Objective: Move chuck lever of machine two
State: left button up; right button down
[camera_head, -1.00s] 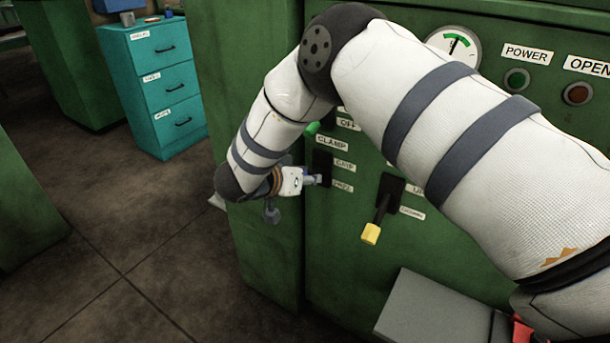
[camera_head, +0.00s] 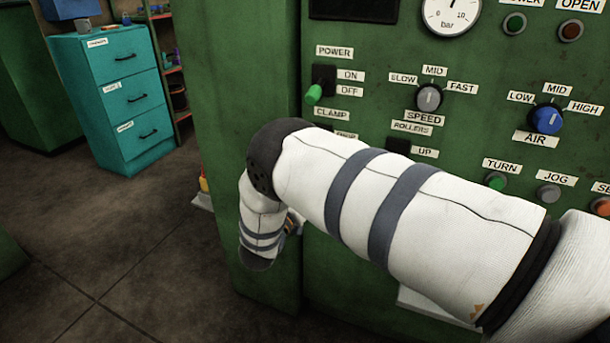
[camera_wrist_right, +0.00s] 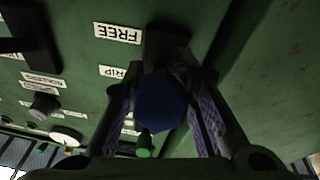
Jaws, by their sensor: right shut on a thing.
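A dark slot plate lies behind the blue end. Whether the lever stands at GRIP or FREE cannot be told. In the head view my right arm hides the lever and nearly all of the gripper. My left gripper is not in view.
The green panel holds a power switch with a green handle (camera_head: 314,93), a speed knob (camera_head: 428,97), a blue air knob (camera_head: 546,118) and push buttons. My right arm crosses the lower panel and hides the rollers lever's handle. A teal cabinet (camera_head: 118,100) stands left.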

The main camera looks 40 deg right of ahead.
jog(key=shift+f+h+b, duration=0.3)
jog(key=shift+f, duration=0.1)
jog(key=shift+r, duration=0.1)
jog(key=c, duration=1.6)
grip_release()
jog(key=shift+d, duration=0.1)
jog(key=shift+o, duration=0.2)
jog(key=v, duration=1.2)
